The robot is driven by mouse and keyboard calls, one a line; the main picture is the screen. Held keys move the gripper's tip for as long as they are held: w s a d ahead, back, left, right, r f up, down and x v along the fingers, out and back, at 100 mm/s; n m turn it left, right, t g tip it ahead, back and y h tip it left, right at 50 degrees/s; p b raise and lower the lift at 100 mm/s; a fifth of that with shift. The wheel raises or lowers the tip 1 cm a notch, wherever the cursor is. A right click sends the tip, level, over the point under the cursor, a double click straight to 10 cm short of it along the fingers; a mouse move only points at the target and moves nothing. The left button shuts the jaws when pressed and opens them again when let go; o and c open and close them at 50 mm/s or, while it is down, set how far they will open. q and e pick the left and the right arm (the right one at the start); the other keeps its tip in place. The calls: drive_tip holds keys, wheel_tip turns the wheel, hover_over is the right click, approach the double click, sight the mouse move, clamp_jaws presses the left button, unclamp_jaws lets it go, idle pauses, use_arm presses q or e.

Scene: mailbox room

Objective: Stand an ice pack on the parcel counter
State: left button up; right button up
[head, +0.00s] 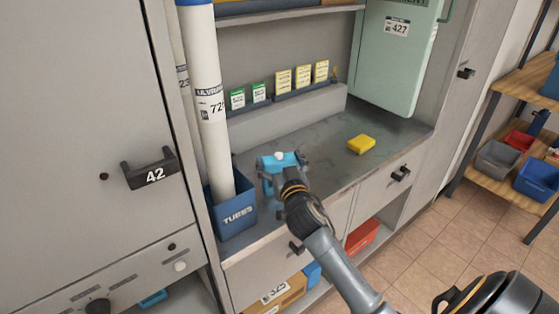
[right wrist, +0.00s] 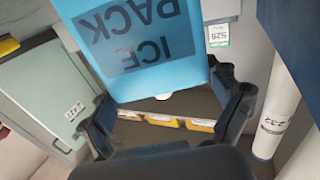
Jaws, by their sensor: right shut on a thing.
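A light blue ice pack (head: 284,160) with a white cap is held over the front left part of the grey parcel counter (head: 325,149). The pack's cap is up in the head view. Its lower end is hidden by the gripper, so I cannot tell whether it touches the counter. My left gripper is not in view.
A blue tubes bin (head: 235,217) with a tall white tube (head: 205,80) stands just left of the gripper. A yellow block (head: 361,144) lies on the counter to the right. A ledge with green and yellow cards (head: 282,80) runs behind. The counter between is clear.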

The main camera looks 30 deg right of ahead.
drive_tip(key=shift+f, duration=0.1)
drive_tip(key=o, duration=1.6)
drive_tip(key=shift+c, duration=0.2)
drive_tip(key=shift+r, duration=0.2)
drive_tip(key=p+v, duration=0.1)
drive_tip(key=v, duration=1.1)
